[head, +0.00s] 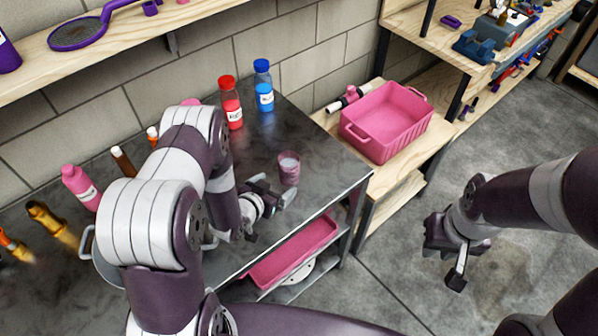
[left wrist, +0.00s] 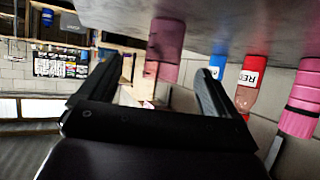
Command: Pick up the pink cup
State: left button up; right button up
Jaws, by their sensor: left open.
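The pink cup (head: 289,168) stands upright on the dark metal table, near its right end. My left gripper (head: 270,214) is open and empty, just in front of the cup and apart from it. In the left wrist view the cup (left wrist: 165,48) appears beyond the gap between the two open fingers (left wrist: 153,88), and that view is turned upside down. My right gripper (head: 446,254) hangs over the floor at the right, far from the cup, with its fingers apart and nothing visible between them.
A red bottle (head: 230,103) and a blue bottle (head: 263,86) stand behind the cup. A pink bottle (head: 80,186) and several other bottles are at the left. A pink tub (head: 388,121) sits on a wooden bench at the right. A pink tray (head: 292,252) lies on the lower shelf.

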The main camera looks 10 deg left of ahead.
aim_at(284, 175)
pick_arm(q)
jog(key=x, duration=0.6)
jog(key=p+x, duration=0.1)
jog(key=x, duration=0.2)
jog(key=shift+w+a+f, duration=0.1)
jog(key=shift+w+a, duration=0.15)
jog(key=shift+w, duration=0.15)
jog(key=c, duration=1.2)
